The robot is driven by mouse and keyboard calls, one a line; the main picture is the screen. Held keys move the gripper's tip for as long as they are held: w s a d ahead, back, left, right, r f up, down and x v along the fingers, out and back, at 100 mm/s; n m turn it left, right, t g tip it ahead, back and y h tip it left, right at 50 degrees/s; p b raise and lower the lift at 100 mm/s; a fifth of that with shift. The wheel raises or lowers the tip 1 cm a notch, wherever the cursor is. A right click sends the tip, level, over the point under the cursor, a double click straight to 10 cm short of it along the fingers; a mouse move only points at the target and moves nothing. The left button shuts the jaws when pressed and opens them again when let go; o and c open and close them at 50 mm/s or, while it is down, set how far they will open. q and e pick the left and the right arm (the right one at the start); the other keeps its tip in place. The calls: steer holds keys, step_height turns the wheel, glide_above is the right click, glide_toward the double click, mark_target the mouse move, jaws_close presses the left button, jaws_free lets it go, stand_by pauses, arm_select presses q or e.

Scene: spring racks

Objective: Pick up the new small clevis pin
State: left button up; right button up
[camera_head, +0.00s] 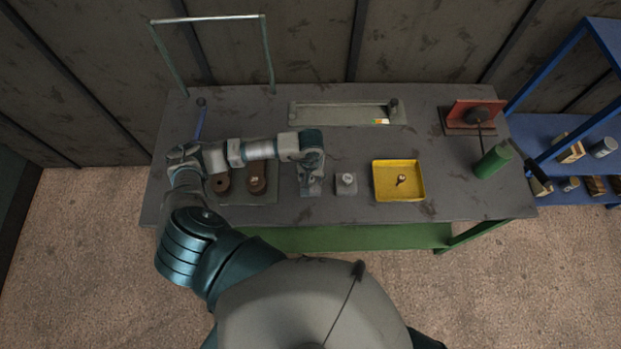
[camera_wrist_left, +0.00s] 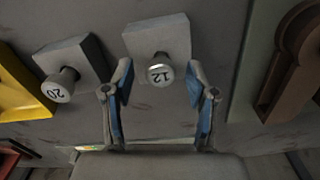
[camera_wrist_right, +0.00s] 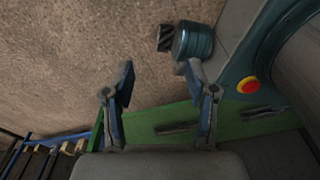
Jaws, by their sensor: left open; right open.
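A small round-headed pin marked 12 (camera_wrist_left: 160,72) stands in a grey block (camera_wrist_left: 158,38) in the left wrist view. My left gripper (camera_wrist_left: 160,92) is open, with its fingers on either side of the pin head, apart from it. In the head view the left gripper (camera_head: 311,188) is over the table and largely covers this pin and block. A second pin marked 20 (camera_wrist_left: 60,86) stands in its own grey block (camera_wrist_left: 78,55); it also shows in the head view (camera_head: 347,178). My right gripper (camera_wrist_right: 160,98) is open and empty, with bare floor in its view.
A yellow tray (camera_head: 416,195) holding a small part (camera_head: 401,180) lies right of the blocks. A green cylinder (camera_head: 493,160) and a red fixture (camera_head: 470,113) stand at the table's right.

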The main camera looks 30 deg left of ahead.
arm_select(q)
steer(key=shift+f, duration=0.75)
jaws_close()
steer(key=shift+r, duration=0.1)
